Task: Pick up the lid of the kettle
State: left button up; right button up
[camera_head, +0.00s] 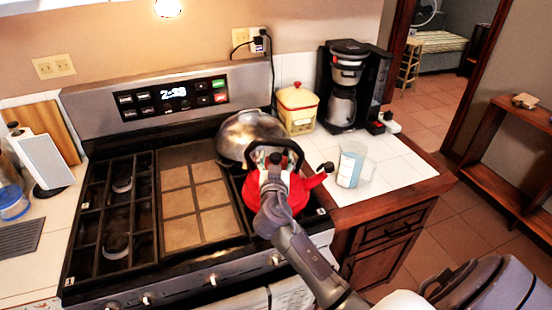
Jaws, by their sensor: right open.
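The red kettle (303,188) stands on the right front part of the stove. Its black arched handle (290,146) rises over the top, and its spout with a dark tip points right. My right arm reaches in from the lower right, across the front of the kettle. My right gripper (274,160) is open over the kettle's top, by the handle. The kettle's lid is hidden behind my gripper and wrist, and I cannot tell whether the fingers touch it. My left gripper is not in view.
A shiny metal pot (246,128) stands just behind the kettle. A clear measuring cup (351,165) is on the white tiled counter to the right. A yellow canister with a red lid (297,108) and a black coffee maker (345,85) stand behind. The left burners (115,205) are clear.

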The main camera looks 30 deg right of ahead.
jog(key=shift+x, duration=0.75)
jog(key=shift+a, duration=0.15)
jog(key=shift+c, duration=0.7)
jog(key=shift+f, duration=0.1)
jog(key=c, duration=1.1)
grip_shut()
